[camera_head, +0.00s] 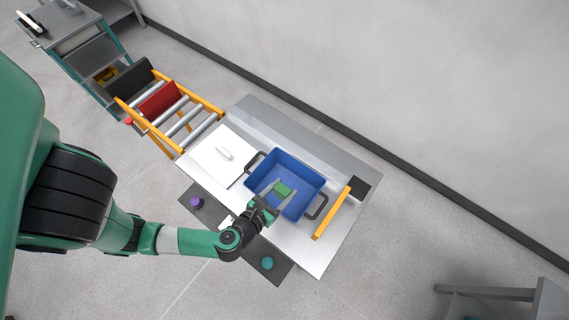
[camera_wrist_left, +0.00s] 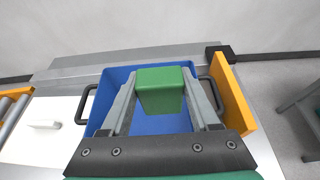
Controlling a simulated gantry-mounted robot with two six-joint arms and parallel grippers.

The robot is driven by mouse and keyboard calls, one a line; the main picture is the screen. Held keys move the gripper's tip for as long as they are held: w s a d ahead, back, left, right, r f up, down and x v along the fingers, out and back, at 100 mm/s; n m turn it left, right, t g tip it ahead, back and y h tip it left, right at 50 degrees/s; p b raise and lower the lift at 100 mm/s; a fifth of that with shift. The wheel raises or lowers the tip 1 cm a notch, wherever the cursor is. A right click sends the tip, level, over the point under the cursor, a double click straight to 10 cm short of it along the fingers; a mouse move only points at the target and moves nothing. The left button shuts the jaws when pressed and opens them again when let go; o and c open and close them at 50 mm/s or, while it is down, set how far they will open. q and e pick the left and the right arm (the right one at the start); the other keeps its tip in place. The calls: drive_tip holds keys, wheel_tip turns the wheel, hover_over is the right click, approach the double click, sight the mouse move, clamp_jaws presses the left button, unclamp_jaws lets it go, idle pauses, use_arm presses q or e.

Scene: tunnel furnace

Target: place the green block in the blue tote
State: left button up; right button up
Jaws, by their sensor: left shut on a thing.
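The green block (camera_head: 282,188) is between the fingers of my left gripper (camera_head: 279,193). The blue tote (camera_head: 301,176) stands on the grey table with a dark handle at each end. In the head view the block and fingertips overlap the inside of the tote. In the left wrist view the green block (camera_wrist_left: 161,89) is pinched between both fingers, with the blue tote (camera_wrist_left: 118,76) behind it. I cannot tell how high the block is above the tote's floor. My right gripper does not show.
A white lidded panel (camera_head: 216,160) lies left of the tote. An orange bar (camera_head: 332,213) stands on its right. A purple knob (camera_head: 196,202) and a teal knob (camera_head: 267,263) sit on the dark front strip. A roller conveyor (camera_head: 181,118) is at the upper left.

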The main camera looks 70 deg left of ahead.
use_arm(q)
drive_tip(key=w+a+f, duration=0.4)
drive_tip(key=a, duration=0.5)
drive_tip(key=b, duration=0.3)
hover_over(293, 164)
drive_tip(key=s+d, duration=0.2)
drive_tip(key=s, duration=0.1)
wheel_tip(293, 164, down, 6)
drive_tip(key=shift+w+a+f+b, duration=0.1)
drive_tip(key=shift+w+f+b, duration=0.05)
drive_tip(key=shift+f+b, duration=0.95)
drive_tip(key=shift+w+a+f+b, duration=0.1)
drive_tip(key=shift+f+b, duration=0.9)
drive_tip(key=shift+b, duration=0.15)
drive_tip(key=o, duration=1.4)
drive_tip(key=shift+o, duration=0.2)
drive_tip(key=shift+r, duration=0.1)
